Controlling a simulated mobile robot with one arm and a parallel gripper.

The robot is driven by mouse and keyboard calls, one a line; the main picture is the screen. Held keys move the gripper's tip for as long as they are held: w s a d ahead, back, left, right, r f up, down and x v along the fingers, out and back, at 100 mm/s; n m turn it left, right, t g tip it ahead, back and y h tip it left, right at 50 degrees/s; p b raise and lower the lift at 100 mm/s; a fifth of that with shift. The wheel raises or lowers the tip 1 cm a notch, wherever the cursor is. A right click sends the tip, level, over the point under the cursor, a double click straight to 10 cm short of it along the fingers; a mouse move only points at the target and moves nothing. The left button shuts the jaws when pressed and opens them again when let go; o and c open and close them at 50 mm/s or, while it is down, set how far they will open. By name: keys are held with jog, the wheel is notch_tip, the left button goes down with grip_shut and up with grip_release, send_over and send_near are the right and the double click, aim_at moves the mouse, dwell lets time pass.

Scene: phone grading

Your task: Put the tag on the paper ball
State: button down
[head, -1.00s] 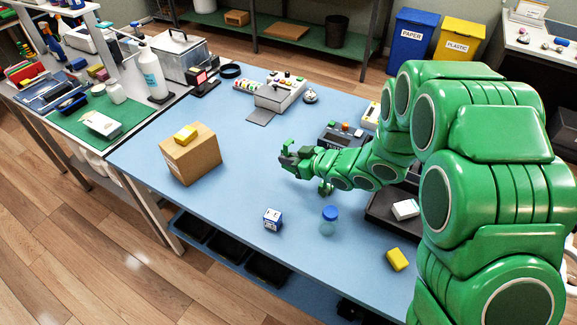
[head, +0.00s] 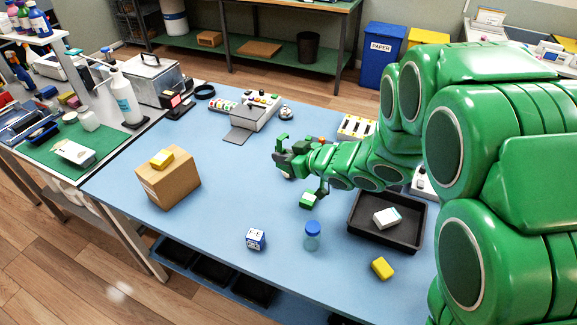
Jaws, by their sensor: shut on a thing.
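My gripper (head: 282,160) is at the end of my green arm, low over the middle of the blue table. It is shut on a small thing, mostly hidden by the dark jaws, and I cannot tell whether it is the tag. I cannot make out a paper ball in this view; my arm hides part of the table behind it. A small green and white block (head: 308,200) lies on the table just below my gripper in the picture, apart from the jaws.
A cardboard box (head: 168,185) with a yellow block (head: 161,158) on top stands left. A blue-white cube (head: 256,239), a blue-capped jar (head: 312,236) and a yellow block (head: 382,268) are in front. A black tray (head: 357,232) holds a white box (head: 387,217). The middle left is clear.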

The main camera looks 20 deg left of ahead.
jog(key=d+r+m+t, duration=0.1)
jog(key=d+r+t, duration=0.1)
jog(key=d+r, duration=0.25)
jog(key=shift+w+a+f, duration=1.2)
jog(key=shift+w+f, duration=0.5)
jog(key=shift+w, duration=0.15)
jog(key=shift+w+a+f, duration=1.2)
jog(key=shift+w+f, duration=0.5)
jog(key=shift+w, duration=0.1)
jog(key=shift+w+a+f, duration=1.2)
jog(key=shift+w+f, duration=0.5)
jog(key=shift+w, duration=0.15)
jog(key=shift+w+a+f, duration=0.15)
jog(key=shift+w+f, duration=0.05)
jog(key=shift+f, duration=0.1)
jog(key=shift+f+m+h, duration=0.3)
jog(key=shift+f, duration=1.25)
jog(key=shift+f, duration=0.1)
jog(key=c, duration=1.2)
grip_release()
jog(key=shift+c, duration=0.2)
